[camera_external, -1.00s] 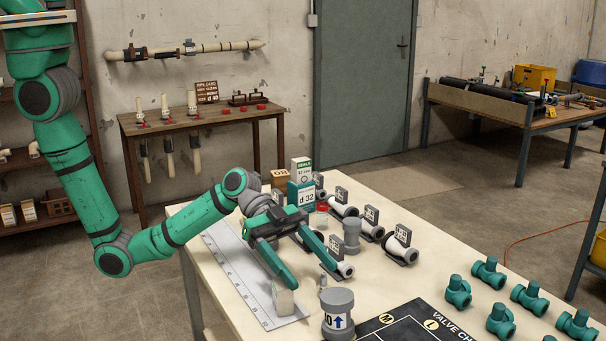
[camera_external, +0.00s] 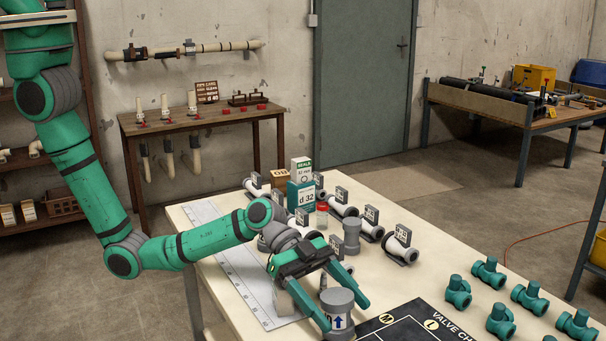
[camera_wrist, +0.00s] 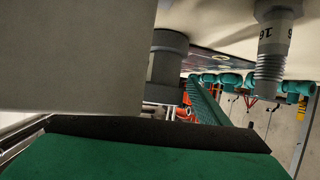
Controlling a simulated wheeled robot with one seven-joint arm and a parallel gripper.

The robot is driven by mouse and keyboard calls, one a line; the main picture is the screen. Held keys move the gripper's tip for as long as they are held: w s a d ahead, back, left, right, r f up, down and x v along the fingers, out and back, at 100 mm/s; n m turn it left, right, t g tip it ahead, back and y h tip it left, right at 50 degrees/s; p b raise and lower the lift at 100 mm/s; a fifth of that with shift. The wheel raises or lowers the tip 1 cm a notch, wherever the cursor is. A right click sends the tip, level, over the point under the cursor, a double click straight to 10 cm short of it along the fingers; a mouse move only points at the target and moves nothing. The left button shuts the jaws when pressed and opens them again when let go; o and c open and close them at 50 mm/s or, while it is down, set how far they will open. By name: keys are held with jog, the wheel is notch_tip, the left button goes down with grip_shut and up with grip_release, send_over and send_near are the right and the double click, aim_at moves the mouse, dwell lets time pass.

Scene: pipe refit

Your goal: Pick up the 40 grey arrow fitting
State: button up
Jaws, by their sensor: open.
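The 40 grey arrow fitting (camera_external: 338,299) stands upright near the front edge of the table, with grey flanges and a white label with a blue arrow. My gripper (camera_external: 346,317) is open, and its two green fingers reach toward the fitting, which shows between their tips. The near finger covers the lower left of the fitting. I cannot tell whether either finger touches it. A grey flanged body, apparently the same fitting, shows in the wrist view (camera_wrist: 165,68), partly hidden by a large pale block (camera_wrist: 75,55).
A grey fitting (camera_external: 352,236) and white pipe pieces (camera_external: 400,245) stand behind. A black valve chart (camera_external: 405,326) lies right, with several green valves (camera_external: 489,272) beyond.

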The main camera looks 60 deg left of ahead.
jog(key=c, duration=1.2)
jog(key=shift+c, duration=0.2)
jog(key=shift+r, duration=0.1)
